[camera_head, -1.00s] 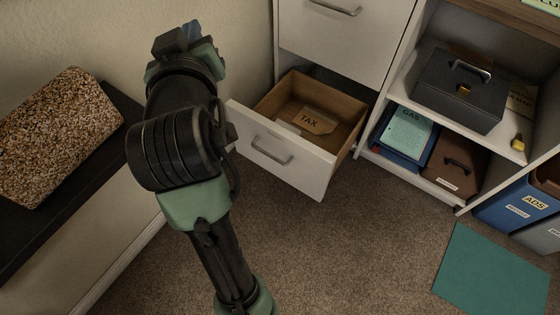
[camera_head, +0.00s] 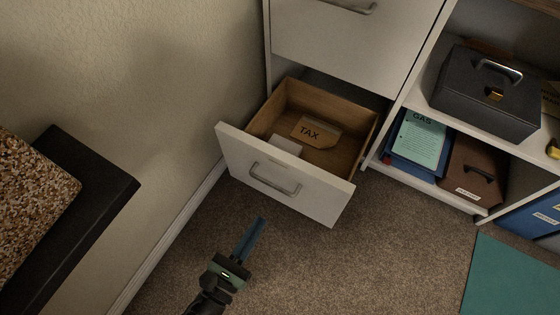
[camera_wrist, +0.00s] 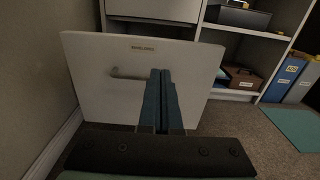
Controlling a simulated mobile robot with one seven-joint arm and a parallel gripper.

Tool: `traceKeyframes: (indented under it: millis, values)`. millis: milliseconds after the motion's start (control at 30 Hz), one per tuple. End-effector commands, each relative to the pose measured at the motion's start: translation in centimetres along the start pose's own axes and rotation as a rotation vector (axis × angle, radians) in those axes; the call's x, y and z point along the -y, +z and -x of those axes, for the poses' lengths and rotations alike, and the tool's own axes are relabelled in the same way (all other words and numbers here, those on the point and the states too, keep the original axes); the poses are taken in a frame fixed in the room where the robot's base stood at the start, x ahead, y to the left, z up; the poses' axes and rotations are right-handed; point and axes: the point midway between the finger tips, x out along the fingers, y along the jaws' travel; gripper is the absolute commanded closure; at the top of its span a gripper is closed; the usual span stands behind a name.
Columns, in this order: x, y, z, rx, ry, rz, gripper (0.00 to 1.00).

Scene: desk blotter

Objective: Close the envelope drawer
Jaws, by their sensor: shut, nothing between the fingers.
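The envelope drawer (camera_head: 235,162) is the low white drawer of the cabinet, and it stands pulled out. Its wooden inside holds a brown envelope marked TAX (camera_head: 316,132) and a white item (camera_head: 286,145). The drawer's grey bar handle (camera_head: 272,182) is on its front. My gripper (camera_head: 258,226) is shut and empty, low in front of the drawer, with its blue fingers pointing toward the front panel. In the wrist view the fingers (camera_wrist: 160,78) overlap the drawer front (camera_wrist: 88,70) just right of the handle (camera_wrist: 124,75). I cannot tell whether they touch it.
An upper white drawer (camera_head: 330,42) is closed above. The shelf at right holds a black box (camera_head: 478,98), a GAS folder (camera_head: 420,138) and a brown case (camera_head: 474,172). A dark bench (camera_head: 95,175) stands at left. A teal mat (camera_head: 505,280) lies on the carpet.

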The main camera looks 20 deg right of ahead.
Motion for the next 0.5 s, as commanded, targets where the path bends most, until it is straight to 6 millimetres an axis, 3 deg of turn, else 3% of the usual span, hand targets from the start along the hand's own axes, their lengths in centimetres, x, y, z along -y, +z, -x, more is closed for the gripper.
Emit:
traceKeyframes:
  millis: [167, 500]
  values:
    - [0.1, -0.3, -2.5, 0.000, -0.005, -0.003, 1.00]
    - [0.1, -0.5, -9.8, 0.000, -0.007, -0.007, 1.00]
